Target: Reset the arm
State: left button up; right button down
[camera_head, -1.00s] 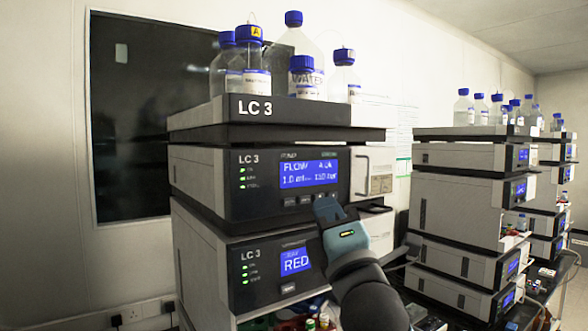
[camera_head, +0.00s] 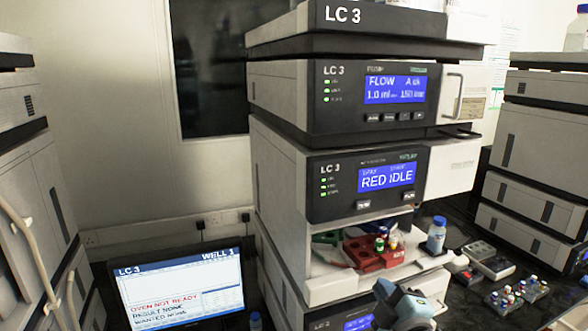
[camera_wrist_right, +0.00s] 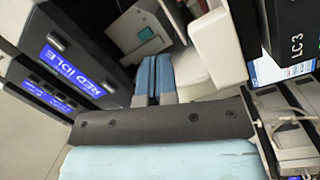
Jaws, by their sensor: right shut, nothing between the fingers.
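My right gripper (camera_head: 386,291) shows at the bottom of the head view, in front of the lower part of the LC 3 stack (camera_head: 290,185). Its two blue fingers also show in the right wrist view (camera_wrist_right: 152,78), pressed together with nothing between them. The arm behind it is mostly cut off by the lower edge of the head view. My left gripper is in neither view.
A monitor (camera_head: 180,290) is at lower left. Vial trays (camera_head: 505,299) lie on the dark bench right. Other stacks flank both sides.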

jog(key=s+f+m+g, duration=0.25)
jog(key=s+f, duration=0.25)
jog(key=f, duration=0.5)
jog(key=s+f+m+g, duration=0.1)
jog(key=s+f+m, duration=0.25)
jog(key=f, duration=0.65)
jog(key=s+d+f+m+g, duration=0.2)
jog(key=s+f+m, duration=0.3)
jog(key=s+f, duration=0.9)
jog(key=shift+s+f+m+g, duration=0.25)
jog(key=shift+s+m+g, duration=0.15)
jog(key=shift+s+g, duration=0.65)
jog(key=shift+s, duration=0.2)
